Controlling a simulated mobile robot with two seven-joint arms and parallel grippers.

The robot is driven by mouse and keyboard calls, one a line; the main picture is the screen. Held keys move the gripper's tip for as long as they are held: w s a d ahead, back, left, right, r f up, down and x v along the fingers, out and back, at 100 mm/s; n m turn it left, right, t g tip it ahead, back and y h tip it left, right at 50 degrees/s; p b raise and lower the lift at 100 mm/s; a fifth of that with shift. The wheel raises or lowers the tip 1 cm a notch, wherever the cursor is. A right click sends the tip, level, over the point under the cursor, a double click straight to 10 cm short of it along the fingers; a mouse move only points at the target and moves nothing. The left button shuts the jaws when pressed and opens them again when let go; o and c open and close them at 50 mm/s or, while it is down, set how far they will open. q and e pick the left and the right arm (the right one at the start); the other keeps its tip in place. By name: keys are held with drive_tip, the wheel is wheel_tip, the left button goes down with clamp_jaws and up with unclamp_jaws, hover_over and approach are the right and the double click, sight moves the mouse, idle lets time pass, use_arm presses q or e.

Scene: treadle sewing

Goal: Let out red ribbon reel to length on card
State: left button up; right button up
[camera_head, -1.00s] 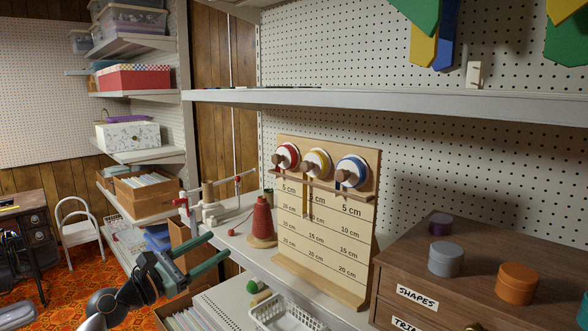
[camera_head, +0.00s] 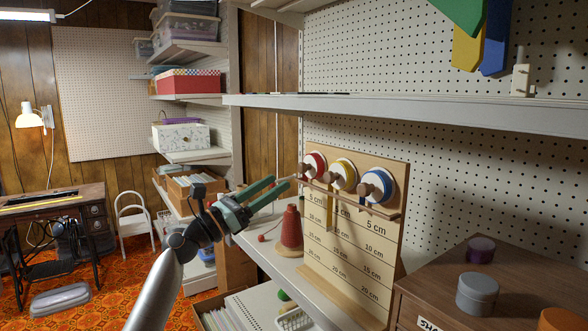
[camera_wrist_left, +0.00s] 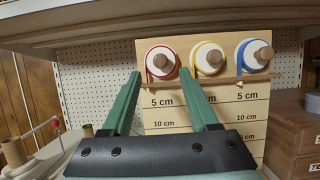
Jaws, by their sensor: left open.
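The red ribbon reel (camera_head: 316,161) is leftmost of three reels on an upright wooden card (camera_head: 352,262) marked 5, 10, 15 and 20 cm. In the left wrist view the red reel (camera_wrist_left: 160,61) has a wooden knob at its centre and red ribbon round its white face. My left gripper (camera_head: 282,183) is open and empty, just left of the red reel in the head view. In the left wrist view, its fingers (camera_wrist_left: 159,73) point toward the reel, which shows between their tips. The gap to the knob is hard to judge. My right gripper is not in view.
A yellow reel (camera_head: 343,173) and a blue reel (camera_head: 377,187) sit beside the red one. A red thread cone (camera_head: 291,228) stands left of the card. A shelf (camera_head: 400,113) runs above, and a wooden drawer cabinet (camera_head: 470,308) stands at right.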

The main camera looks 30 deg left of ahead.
sight(300, 168)
use_arm(q)
drive_tip(key=p+x, duration=0.1)
drive_tip(key=x, duration=0.5)
drive_tip(key=shift+w+d, duration=0.15)
clamp_jaws()
idle(0.4)
